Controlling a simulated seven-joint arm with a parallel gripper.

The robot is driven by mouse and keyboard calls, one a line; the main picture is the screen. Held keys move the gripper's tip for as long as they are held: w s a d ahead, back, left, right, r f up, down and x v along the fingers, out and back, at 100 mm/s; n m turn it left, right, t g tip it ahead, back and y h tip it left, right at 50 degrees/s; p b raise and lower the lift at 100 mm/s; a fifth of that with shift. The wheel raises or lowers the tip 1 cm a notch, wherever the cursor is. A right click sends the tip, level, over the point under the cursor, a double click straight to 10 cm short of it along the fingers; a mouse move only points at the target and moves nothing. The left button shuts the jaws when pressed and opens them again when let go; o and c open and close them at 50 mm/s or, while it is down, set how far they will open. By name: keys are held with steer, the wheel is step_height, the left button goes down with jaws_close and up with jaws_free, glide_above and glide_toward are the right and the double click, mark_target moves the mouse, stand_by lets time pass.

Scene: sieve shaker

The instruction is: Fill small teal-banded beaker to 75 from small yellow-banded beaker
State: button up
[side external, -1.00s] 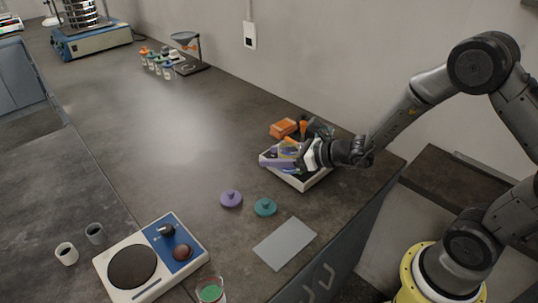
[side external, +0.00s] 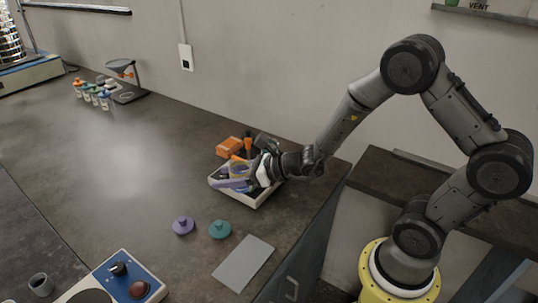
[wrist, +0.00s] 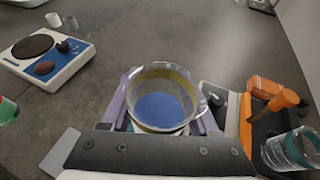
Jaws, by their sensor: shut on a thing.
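My gripper (wrist: 160,112) is shut on the small yellow-banded beaker (wrist: 162,74), with a lavender finger on each side of it. The beaker is clear, with a yellow band below the rim and blue contents inside. In the side view, my gripper (side external: 238,177) is over the white tray (side external: 252,203), and the held beaker (side external: 238,167) is partly covered by the fingers. A clear beaker with a teal band (wrist: 297,150) shows at the right edge of the wrist view, partly cut off. I cannot make it out in the side view.
Orange blocks (side external: 229,146) and orange-handled tools lie by the tray. A purple lid (side external: 183,226), a teal lid (side external: 220,229) and a grey sheet (side external: 243,262) lie in front. A blue-and-white hotplate (wrist: 45,45) and small cups stand farther off. The bench middle is clear.

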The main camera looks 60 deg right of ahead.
steer(key=shift+r, duration=0.15)
step_height(320, 180, up, 5)
steer(key=w+d+r, duration=0.1)
steer(key=w+d, duration=0.4)
steer(key=d, duration=0.3)
steer(key=w+d+r, duration=0.1)
steer(key=w+d, duration=0.4)
steer(key=d, duration=0.3)
steer(key=d+f, duration=0.2)
steer(key=d, duration=1.1)
step_height(320, 180, down, 10)
steer(key=shift+d+r, duration=0.1)
steer(key=shift+r, duration=0.15)
steer(key=shift+r, duration=0.1)
